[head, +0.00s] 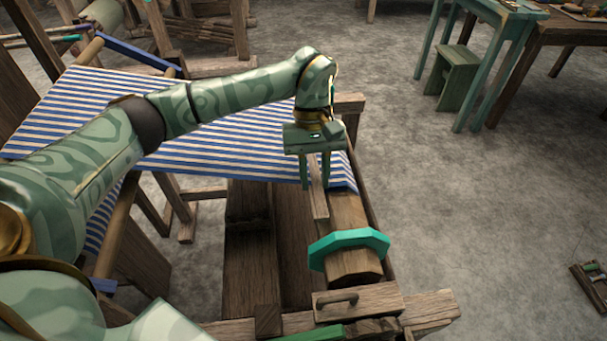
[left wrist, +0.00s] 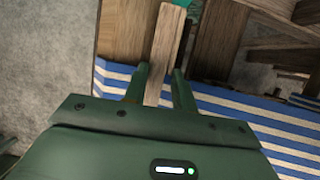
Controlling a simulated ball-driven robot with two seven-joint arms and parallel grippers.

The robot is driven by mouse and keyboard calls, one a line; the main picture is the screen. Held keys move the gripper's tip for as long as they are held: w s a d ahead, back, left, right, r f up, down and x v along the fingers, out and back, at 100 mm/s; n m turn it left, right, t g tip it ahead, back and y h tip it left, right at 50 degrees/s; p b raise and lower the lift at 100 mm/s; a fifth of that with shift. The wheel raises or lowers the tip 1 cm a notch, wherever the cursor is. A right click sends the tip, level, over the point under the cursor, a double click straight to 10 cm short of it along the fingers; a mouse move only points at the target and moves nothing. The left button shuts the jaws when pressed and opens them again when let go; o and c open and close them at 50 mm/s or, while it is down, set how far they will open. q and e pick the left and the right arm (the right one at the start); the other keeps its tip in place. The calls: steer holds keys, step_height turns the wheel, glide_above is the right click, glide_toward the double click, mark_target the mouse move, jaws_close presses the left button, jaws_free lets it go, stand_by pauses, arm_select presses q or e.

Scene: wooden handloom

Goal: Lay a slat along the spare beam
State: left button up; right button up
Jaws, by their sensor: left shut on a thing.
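The slat (head: 319,200) is a thin, light wooden strip. My left gripper (head: 316,184) points down and is shut on it; the wrist view shows the slat (left wrist: 166,50) between the two fingers (left wrist: 158,80). The slat runs roughly along a thick wooden beam (head: 350,210) with a teal collar (head: 349,247) near its front end. This beam (left wrist: 120,40) also shows in the wrist view. The slat is over the beam's left side; I cannot tell whether they touch. Its far part is hidden by the gripper. My right gripper is not in view.
Blue-and-white striped cloth (head: 235,125) stretches across the loom to the beam. A teal table (head: 500,25) and stool (head: 455,75) stand at back right.

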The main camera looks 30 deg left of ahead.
mark_target(339, 194)
arm_select(q)
steer(key=shift+w+d+f+b, duration=0.2)
steer(key=shift+w+d+b, duration=0.25)
steer(key=shift+d, duration=0.2)
steer(key=shift+w+d+f+b, duration=0.2)
steer(key=shift+w+d+b, duration=0.1)
steer(key=shift+w+d, duration=0.3)
steer(key=shift+w+d+f+b, duration=0.2)
steer(key=shift+w+d+b, duration=0.2)
steer(key=shift+d, duration=0.35)
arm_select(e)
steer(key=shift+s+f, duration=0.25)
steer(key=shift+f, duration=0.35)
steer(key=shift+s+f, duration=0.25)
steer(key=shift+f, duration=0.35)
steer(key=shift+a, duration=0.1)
arm_select(q)
steer(key=o, duration=1.1)
steer(key=shift+p+v, duration=1.6)
steer(key=shift+v, duration=6.55)
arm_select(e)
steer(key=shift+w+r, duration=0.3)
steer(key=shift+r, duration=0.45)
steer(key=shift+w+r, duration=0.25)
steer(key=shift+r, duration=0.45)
